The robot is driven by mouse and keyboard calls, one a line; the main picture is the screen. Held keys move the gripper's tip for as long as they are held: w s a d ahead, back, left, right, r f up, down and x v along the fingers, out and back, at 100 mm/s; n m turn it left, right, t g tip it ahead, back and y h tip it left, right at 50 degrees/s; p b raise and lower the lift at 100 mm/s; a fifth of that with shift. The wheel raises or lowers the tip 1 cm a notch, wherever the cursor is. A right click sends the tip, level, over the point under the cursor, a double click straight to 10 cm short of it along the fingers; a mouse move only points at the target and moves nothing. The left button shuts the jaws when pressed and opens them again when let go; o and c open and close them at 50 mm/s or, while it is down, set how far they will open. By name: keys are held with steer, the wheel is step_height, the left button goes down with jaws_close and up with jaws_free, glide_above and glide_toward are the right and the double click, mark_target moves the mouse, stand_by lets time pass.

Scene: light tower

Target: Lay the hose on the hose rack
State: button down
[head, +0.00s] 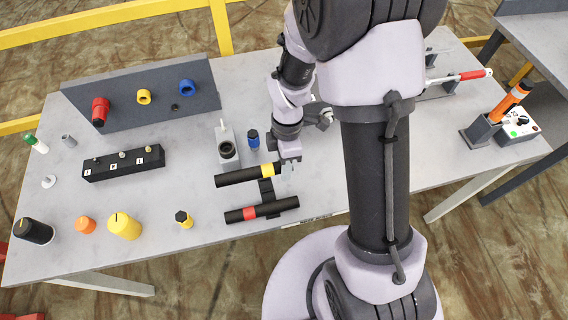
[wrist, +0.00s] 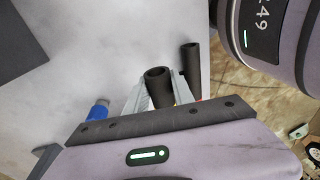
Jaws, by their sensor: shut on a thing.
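A black hose with a yellow band (head: 240,177) lies across or just above the back part of the black hose rack (head: 266,188); I cannot tell if it touches. My gripper (head: 286,169) is shut on this hose near its right end, by the yellow band. In the wrist view my gripper (wrist: 160,98) has its fingers on both sides of the hose, whose open end (wrist: 158,76) faces the camera. A second black hose with a red band (head: 278,207) lies at the front of the rack, and its end also shows in the wrist view (wrist: 191,58).
A grey holder (head: 227,148) and a blue-capped connector (head: 253,140) stand just behind the held hose. A yellow-topped black piece (head: 184,219) stands to the left. The table's front edge (head: 318,218) is close to the red-banded hose.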

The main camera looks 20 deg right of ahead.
mark_target(285, 186)
step_height(285, 186, down, 7)
steer(key=b, duration=0.5)
steer(key=shift+s+f+b, duration=0.2)
steer(key=shift+s+b, duration=0.15)
steer(key=shift+s, duration=0.1)
steer(key=c, duration=1)
jaws_free()
steer(key=r+p, duration=0.1)
steer(key=r, duration=0.1)
steer(key=w+r+p, duration=0.1)
steer(key=r, duration=0.1)
steer(key=w+r+p, duration=0.1)
steer(key=r, duration=0.1)
steer(key=shift+d, duration=0.2)
step_height(285, 186, up, 12)
steer(key=d+p, duration=0.1)
steer(key=p, duration=0.3)
steer(key=shift+w+r+t+p, duration=0.2)
steer(key=shift+w+t+p, duration=0.1)
steer(key=shift+w, duration=0.15)
